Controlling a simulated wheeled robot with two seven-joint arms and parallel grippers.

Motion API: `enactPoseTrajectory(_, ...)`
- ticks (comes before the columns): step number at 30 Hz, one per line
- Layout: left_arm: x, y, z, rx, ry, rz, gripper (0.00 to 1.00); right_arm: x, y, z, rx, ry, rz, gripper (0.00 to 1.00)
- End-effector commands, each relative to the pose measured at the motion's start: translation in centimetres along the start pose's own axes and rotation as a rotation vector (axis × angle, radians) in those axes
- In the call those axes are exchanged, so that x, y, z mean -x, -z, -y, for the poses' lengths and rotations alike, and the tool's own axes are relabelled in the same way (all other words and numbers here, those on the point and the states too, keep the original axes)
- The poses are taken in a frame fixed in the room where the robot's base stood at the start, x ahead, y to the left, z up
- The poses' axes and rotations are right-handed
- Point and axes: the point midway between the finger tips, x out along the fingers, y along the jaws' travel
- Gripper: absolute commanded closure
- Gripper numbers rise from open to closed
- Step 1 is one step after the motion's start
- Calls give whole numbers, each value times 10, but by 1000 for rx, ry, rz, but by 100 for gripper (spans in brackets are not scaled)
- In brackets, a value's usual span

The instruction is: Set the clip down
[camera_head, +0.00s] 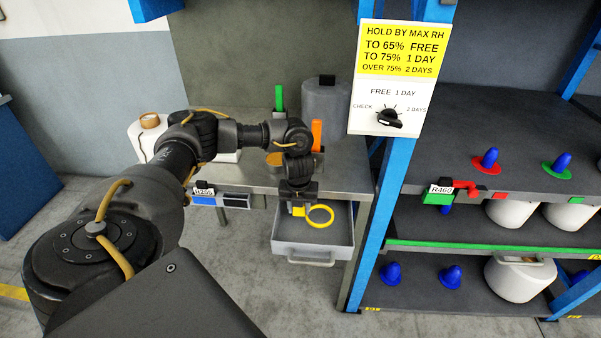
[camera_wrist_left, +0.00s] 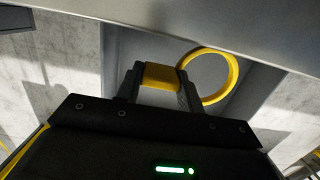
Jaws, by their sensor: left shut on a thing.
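The yellow clip has a round ring (camera_head: 320,216) and a small block-like tab. My left gripper (camera_head: 298,207) points down and is shut on the tab, with the ring sticking out to the right. The clip is over the open grey drawer (camera_head: 342,238) under the table; I cannot tell whether it touches the drawer floor. In the left wrist view the tab (camera_wrist_left: 160,76) sits between both fingers and the ring (camera_wrist_left: 232,82) is beside them. My right gripper is not in view.
The grey table (camera_head: 345,165) above the drawer holds a grey cylinder (camera_head: 325,108), a green piece (camera_head: 279,97) and an orange piece (camera_head: 317,133). A blue shelf post (camera_head: 385,205) stands to the right, with bobbins and blue cones on the shelves. A sign (camera_head: 391,80) hangs above.

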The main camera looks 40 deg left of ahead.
Motion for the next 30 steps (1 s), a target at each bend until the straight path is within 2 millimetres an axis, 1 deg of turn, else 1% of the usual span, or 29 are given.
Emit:
enactPoseTrajectory(7, -7, -4, 3, 1, 0, 0, 84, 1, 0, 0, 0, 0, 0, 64)
enactPoseTrajectory(12, -28, -2, 3, 0, -3, -1, 84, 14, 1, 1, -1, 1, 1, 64)
enactPoseTrajectory(15, -36, -2, 3, 1, -1, 0, 84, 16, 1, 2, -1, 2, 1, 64)
enactPoseTrajectory(27, -44, -1, 3, 1, 1, 1, 84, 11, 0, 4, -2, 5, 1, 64)
enactPoseTrajectory(28, -42, -1, 3, 1, 1, 1, 59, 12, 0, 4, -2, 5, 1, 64)
enactPoseTrajectory(30, -42, -1, 3, 0, 1, 1, 50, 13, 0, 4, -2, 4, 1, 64)
